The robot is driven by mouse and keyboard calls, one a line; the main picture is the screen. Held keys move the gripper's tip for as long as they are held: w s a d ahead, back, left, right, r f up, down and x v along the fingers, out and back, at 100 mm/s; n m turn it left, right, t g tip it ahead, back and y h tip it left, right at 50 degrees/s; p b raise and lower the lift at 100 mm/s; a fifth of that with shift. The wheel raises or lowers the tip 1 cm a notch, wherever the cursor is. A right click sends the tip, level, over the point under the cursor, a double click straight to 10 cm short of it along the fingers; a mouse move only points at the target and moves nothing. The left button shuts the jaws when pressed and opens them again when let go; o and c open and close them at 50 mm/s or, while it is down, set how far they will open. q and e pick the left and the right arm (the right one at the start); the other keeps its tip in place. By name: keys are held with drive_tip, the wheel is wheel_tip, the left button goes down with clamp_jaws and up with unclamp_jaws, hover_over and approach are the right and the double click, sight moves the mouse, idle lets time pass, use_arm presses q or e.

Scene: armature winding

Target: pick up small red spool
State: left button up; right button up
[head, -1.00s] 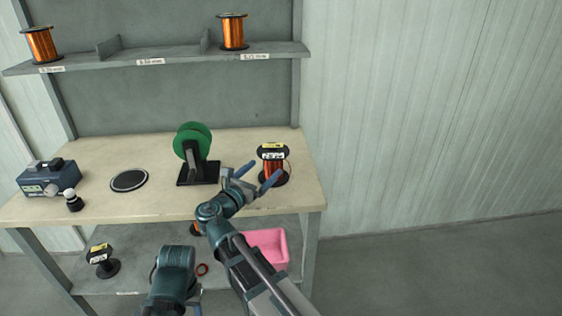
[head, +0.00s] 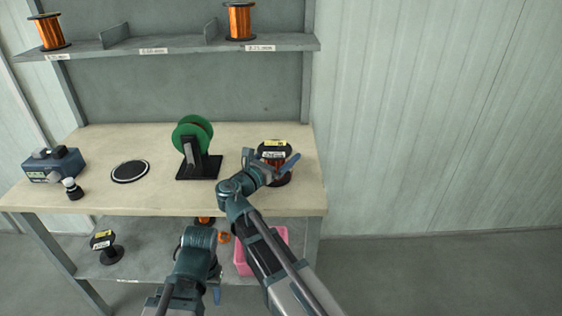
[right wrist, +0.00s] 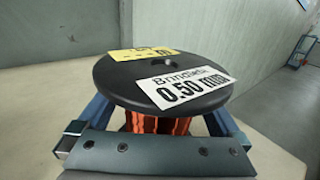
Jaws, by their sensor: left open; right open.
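A spool (head: 275,150) with black flanges and reddish copper wire stands upright at the right of the bench top. In the right wrist view the spool (right wrist: 165,80) fills the middle, with a yellow tag and a white "0.50 mm" label on its top flange. My right gripper (head: 269,164) is open, with its blue fingers on either side of the spool's wire, below the top flange. I cannot tell whether they touch it. My left gripper (head: 214,290) is low in front of the bench, open and partly hidden by its own arm.
A green spool on a stand (head: 194,140), a black-rimmed disc (head: 130,171) and a blue device (head: 54,165) stand on the bench (head: 100,190). Below are a dark spool (head: 106,249) and a pink bin (head: 243,262). Copper spools (head: 240,20) sit on the upper shelf.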

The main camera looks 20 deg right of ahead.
drive_tip(key=shift+a, duration=0.1)
clamp_jaws()
use_arm(q)
drive_tip(key=shift+a, duration=0.1)
drive_tip(key=shift+r, duration=0.2)
use_arm(e)
drive_tip(key=shift+r, duration=0.2)
